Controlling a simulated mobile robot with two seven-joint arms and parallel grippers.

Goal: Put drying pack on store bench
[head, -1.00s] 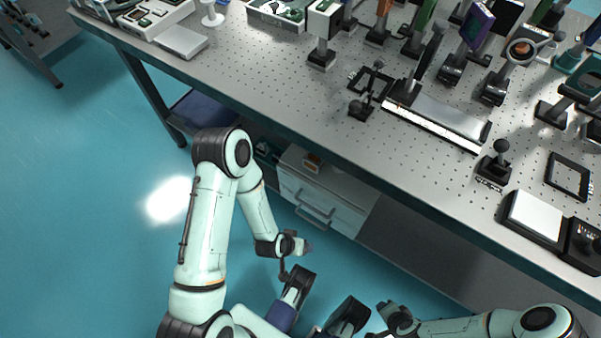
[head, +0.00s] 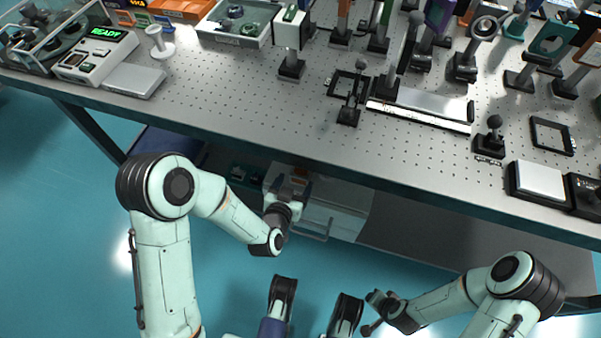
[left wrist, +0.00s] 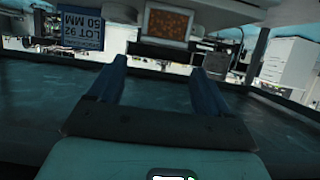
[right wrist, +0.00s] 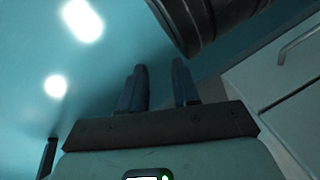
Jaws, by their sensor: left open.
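The likely drying pack (left wrist: 167,24), a pale pack with a window of amber beads, shows at the top of the left wrist view. In the head view a small orange patch (head: 299,172) shows there on the drawer unit under the bench. My left gripper (left wrist: 158,68) is open and empty, its fingers pointing toward the pack and apart from it. In the head view its hand (head: 294,188) is low at the bench's front edge, partly hiding the pack. My right gripper (right wrist: 160,68) is open and empty above the floor. I cannot tell which bench is the store bench.
The perforated bench (head: 230,105) carries optical mounts, a READY device (head: 95,55), a tray (head: 240,40) and a white-topped plate (head: 540,180). The drawer unit (head: 335,215) stands underneath. A blue label block (left wrist: 82,28) is beside the pack. The bench's front strip is clear.

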